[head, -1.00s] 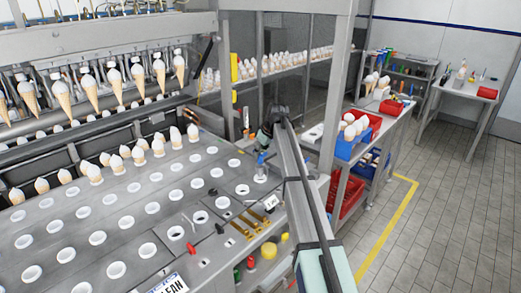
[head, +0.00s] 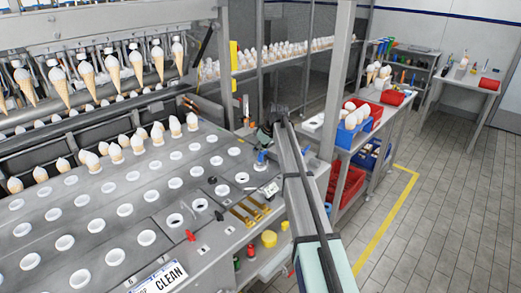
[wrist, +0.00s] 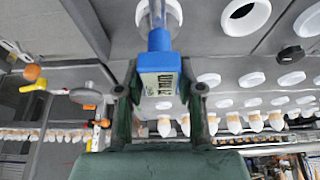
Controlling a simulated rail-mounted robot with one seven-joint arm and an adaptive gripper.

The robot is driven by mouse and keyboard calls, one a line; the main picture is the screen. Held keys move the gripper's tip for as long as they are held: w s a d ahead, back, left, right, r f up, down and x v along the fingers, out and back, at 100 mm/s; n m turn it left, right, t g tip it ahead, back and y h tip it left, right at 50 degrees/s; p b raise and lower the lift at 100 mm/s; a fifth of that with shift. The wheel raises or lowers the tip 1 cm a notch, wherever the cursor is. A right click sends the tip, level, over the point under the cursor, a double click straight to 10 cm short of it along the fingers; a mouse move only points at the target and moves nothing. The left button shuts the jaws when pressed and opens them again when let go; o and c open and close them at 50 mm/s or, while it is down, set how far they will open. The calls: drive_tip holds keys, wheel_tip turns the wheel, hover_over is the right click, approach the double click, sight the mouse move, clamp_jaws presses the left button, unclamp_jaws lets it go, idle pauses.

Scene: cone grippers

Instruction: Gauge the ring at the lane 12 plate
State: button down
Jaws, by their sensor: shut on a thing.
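My gripper (wrist: 160,92) is shut on a gauge with a blue handle (wrist: 158,40) and a pale label with dark writing, seen upside down and only partly readable. The gauge's clear, narrow end reaches to a white ring (wrist: 176,14) in the grey plate; I cannot tell how deep it sits in the ring. In the head view the blue gauge (head: 262,156) shows small under my gripper (head: 268,145), at the plate's right end. The ring under it is mostly hidden there. The grey plate (head: 110,222) has rows of white rings.
Brass-coloured parts (head: 250,210) and a small tag lie near the plate's right edge. Filled cones (head: 117,152) stand in rear rings, with more hanging above. A side bench holds a blue bin (head: 351,132) and red bins. The tiled floor at right is clear.

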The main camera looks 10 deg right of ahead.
sight(268, 165)
idle(0.4)
drive_tip(key=c, duration=0.7)
unclamp_jaws()
drive_tip(key=shift+o, duration=0.2)
drive_tip(key=shift+r, duration=0.1)
drive_tip(key=v, duration=1.2)
